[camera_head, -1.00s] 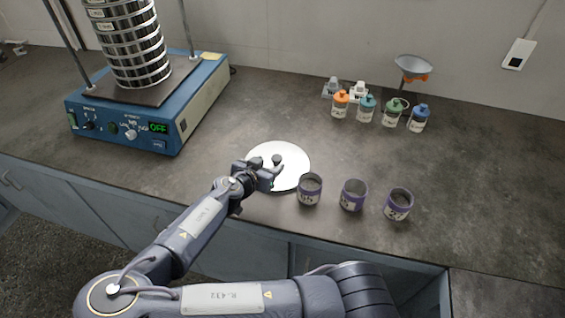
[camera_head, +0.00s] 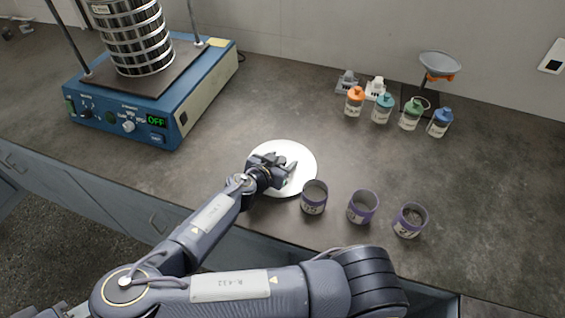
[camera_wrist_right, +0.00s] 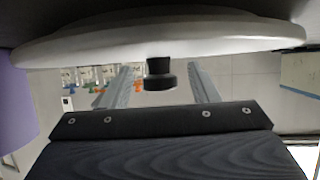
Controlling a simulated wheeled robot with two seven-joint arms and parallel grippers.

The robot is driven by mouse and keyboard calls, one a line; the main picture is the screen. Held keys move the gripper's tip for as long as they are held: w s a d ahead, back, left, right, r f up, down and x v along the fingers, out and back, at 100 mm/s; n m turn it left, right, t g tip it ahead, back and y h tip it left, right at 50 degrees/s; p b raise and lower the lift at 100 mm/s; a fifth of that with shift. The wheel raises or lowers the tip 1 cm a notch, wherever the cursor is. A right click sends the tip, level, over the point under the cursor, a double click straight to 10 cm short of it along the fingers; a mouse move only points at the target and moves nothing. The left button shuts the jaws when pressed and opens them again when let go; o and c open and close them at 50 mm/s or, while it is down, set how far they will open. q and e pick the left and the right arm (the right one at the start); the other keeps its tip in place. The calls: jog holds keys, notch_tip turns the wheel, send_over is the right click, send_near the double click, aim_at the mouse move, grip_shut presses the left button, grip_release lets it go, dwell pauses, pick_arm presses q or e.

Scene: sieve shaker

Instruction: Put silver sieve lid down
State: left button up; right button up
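The silver sieve lid (camera_head: 301,152) is a pale round disc lying flat on the dark counter, left of the cups. My right gripper (camera_head: 285,173) reaches over the lid from its left side and covers its middle. In the right wrist view, which is upside down, the lid (camera_wrist_right: 160,38) spans the top and its black knob (camera_wrist_right: 159,75) stands between my gripper's two fingers (camera_wrist_right: 160,88). The fingers are spread, with a visible gap on each side of the knob. In the head view the knob is hard to make out behind the gripper. My left gripper is out of view.
Purple-banded cups (camera_head: 314,197), (camera_head: 362,207), (camera_head: 410,220) stand close to the lid's right. The blue shaker (camera_head: 170,115) carries a sieve stack (camera_head: 133,40) at the back left. Several capped bottles (camera_head: 382,108) and a balance (camera_head: 440,66) stand at the back right. The counter between is clear.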

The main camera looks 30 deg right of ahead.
grip_shut()
